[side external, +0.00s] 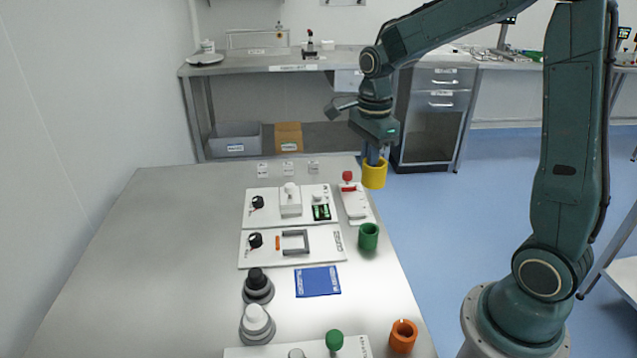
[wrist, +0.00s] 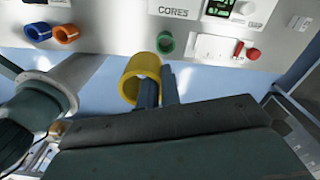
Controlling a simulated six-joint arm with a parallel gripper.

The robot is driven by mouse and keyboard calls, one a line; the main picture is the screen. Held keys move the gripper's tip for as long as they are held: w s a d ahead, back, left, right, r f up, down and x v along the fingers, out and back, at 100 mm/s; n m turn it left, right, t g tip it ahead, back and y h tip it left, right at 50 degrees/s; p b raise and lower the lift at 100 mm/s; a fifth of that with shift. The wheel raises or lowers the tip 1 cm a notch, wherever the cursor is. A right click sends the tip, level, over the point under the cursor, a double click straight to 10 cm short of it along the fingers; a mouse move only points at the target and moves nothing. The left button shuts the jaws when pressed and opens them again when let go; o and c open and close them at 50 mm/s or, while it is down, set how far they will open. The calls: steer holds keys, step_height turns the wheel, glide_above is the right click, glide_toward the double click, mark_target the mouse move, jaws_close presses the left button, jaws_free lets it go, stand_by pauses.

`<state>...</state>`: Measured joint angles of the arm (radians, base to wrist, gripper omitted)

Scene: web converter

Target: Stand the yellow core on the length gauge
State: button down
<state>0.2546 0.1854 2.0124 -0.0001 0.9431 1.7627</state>
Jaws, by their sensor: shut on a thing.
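The yellow core (side external: 374,176) is a short, thick-walled open tube. My gripper (side external: 373,155) is shut on its wall and holds it in the air by the table's far right edge. In the wrist view the core (wrist: 129,82) shows its open end, and my gripper's fingers (wrist: 158,88) are at its wall, one seemingly inside the bore. I cannot read a label that names the length gauge. A small white device with a red knob (side external: 355,203) lies below the core in the picture, apart from it; it also shows in the wrist view (wrist: 215,49).
A green core (side external: 368,237) stands on the table's right side, and an orange core (side external: 403,336) nearer the front. White panels (side external: 261,222), a blue mat (side external: 317,281) and knobbed grey stands (side external: 257,288) fill the middle. The table's left side (side external: 150,260) is clear.

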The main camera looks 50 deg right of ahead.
steer(key=shift+w+d, duration=6.4)
steer(key=shift+d, duration=0.5)
steer(key=shift+n, duration=0.3)
steer(key=shift+f, duration=10)
steer(key=shift+f, duration=0.15)
steer(key=c, duration=1.6)
jaws_free()
step_height(320, 180, up, 12)
